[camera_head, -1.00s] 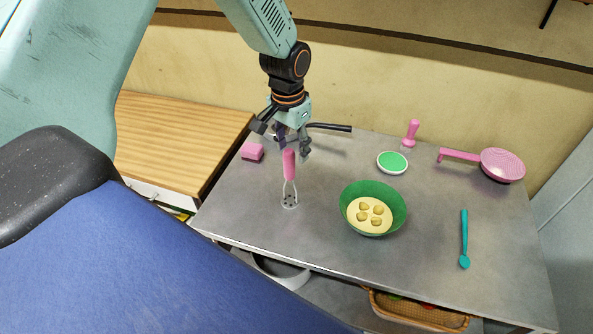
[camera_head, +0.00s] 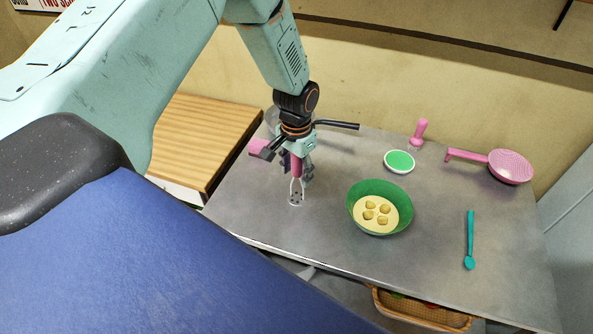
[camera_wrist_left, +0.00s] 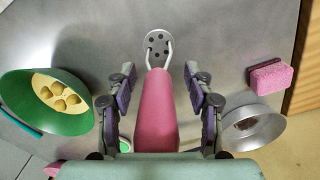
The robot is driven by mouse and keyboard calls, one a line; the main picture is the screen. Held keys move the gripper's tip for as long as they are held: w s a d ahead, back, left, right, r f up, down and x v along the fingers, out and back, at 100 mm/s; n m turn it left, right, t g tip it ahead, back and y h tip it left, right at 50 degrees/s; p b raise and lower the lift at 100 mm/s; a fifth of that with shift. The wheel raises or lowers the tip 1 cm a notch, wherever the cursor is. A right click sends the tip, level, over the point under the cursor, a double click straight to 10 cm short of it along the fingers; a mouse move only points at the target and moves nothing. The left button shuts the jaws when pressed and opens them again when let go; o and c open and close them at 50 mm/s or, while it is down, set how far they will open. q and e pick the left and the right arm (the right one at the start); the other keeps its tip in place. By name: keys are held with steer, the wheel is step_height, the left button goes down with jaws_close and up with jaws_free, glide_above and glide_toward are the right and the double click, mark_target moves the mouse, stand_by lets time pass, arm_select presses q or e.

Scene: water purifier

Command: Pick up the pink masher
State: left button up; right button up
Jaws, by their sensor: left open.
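The pink masher (camera_head: 297,166) stands upright on the grey table, with its metal head down and its pink handle up. In the left wrist view the masher's handle (camera_wrist_left: 157,112) lies between the fingers, with a gap on each side. My left gripper (camera_head: 297,172) is open and comes down over the handle from above. It also shows in the left wrist view (camera_wrist_left: 158,85). Part of the handle is hidden by the gripper in the head view. My right gripper is not in view.
A green bowl (camera_head: 357,196) with yellow contents stands right of the masher. A pink sponge (camera_wrist_left: 271,76) and a metal bowl (camera_wrist_left: 252,128) are close by. A pan (camera_head: 509,167), a teal spoon (camera_head: 470,240) and a small green-topped dish (camera_head: 399,161) lie farther right.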

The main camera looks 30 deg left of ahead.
arm_select(q)
steer(key=shift+s, duration=0.1)
steer(key=shift+d, duration=0.15)
steer(key=shift+c, duration=0.2)
steer(key=shift+r, duration=0.1)
steer(key=shift+c, duration=0.7)
steer(key=c, duration=0.6)
jaws_close()
